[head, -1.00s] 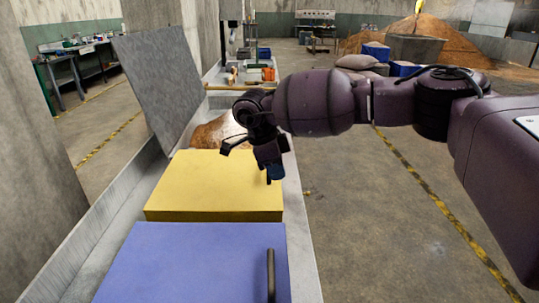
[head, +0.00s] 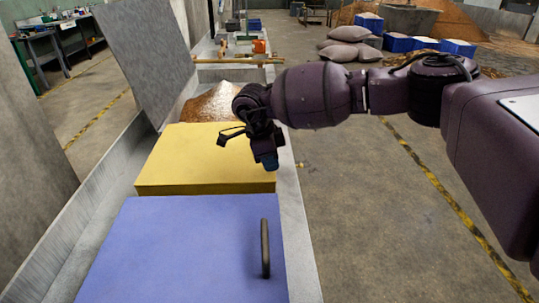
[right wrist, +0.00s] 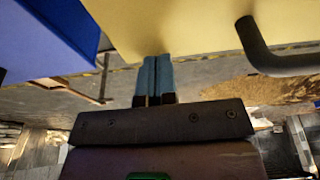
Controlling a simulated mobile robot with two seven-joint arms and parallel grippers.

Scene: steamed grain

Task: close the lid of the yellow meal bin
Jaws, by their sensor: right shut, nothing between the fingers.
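The yellow meal bin's lid (head: 200,158) lies about flat in the middle of the head view, behind the blue lid. Its front edge shows as a thin yellow band. My right gripper (head: 268,162) is shut and empty, pointing down at the lid's right edge. In the right wrist view the shut fingertips (right wrist: 157,62) lie against the yellow surface (right wrist: 185,28); whether they touch it I cannot tell. A dark bar handle (right wrist: 262,52) on the yellow surface shows to the right of the fingertips there. My left gripper is not in view.
The blue lid (head: 180,245) with a dark handle (head: 265,248) lies nearest. Behind the yellow lid is a brown grain heap (head: 210,103), with a grey panel (head: 150,55) standing tilted at its left. The floor to the right is open, with sacks (head: 350,43) farther back.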

